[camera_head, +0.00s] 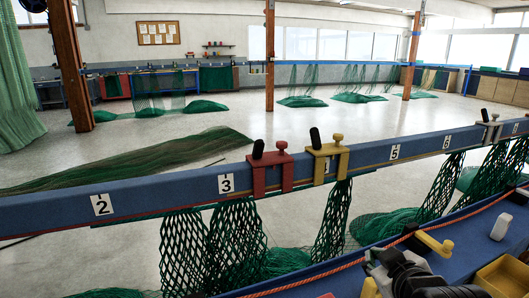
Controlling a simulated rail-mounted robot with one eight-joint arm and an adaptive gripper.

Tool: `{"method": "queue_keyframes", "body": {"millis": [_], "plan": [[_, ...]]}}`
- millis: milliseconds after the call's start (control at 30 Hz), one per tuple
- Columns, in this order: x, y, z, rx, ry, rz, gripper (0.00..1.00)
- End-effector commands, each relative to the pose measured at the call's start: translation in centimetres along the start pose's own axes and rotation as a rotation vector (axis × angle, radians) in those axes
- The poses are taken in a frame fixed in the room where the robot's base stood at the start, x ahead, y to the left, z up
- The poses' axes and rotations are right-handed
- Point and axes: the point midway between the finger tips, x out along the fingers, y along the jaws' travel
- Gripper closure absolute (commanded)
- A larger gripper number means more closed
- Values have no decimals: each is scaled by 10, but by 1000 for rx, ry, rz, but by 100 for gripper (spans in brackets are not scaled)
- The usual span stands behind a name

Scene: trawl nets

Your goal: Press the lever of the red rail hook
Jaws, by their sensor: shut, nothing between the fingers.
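The red rail hook (271,162) is clamped over the blue rail, just right of the number 3 label. My gripper (376,262) is the dark mechanism at the bottom right, partly cut off by the frame edge. It is shut and empty, well below and right of the red hook, and apart from it.
A yellow rail hook (326,160) with its own black lever stands close right of the red one. A grey hook (490,131) is farther right. Green nets (235,245) hang below the blue rail (160,193). A yellow tool (433,243) and yellow bin (503,276) lie near my gripper.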

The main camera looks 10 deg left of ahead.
Motion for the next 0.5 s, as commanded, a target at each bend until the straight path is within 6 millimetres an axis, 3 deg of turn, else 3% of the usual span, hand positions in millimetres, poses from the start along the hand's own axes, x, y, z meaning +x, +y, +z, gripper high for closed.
{"method": "queue_keyframes", "body": {"millis": [233,500], "plan": [[18,-23,-57,-286,245,67,100],[12,-54,-110,-565,500,203,100]]}}
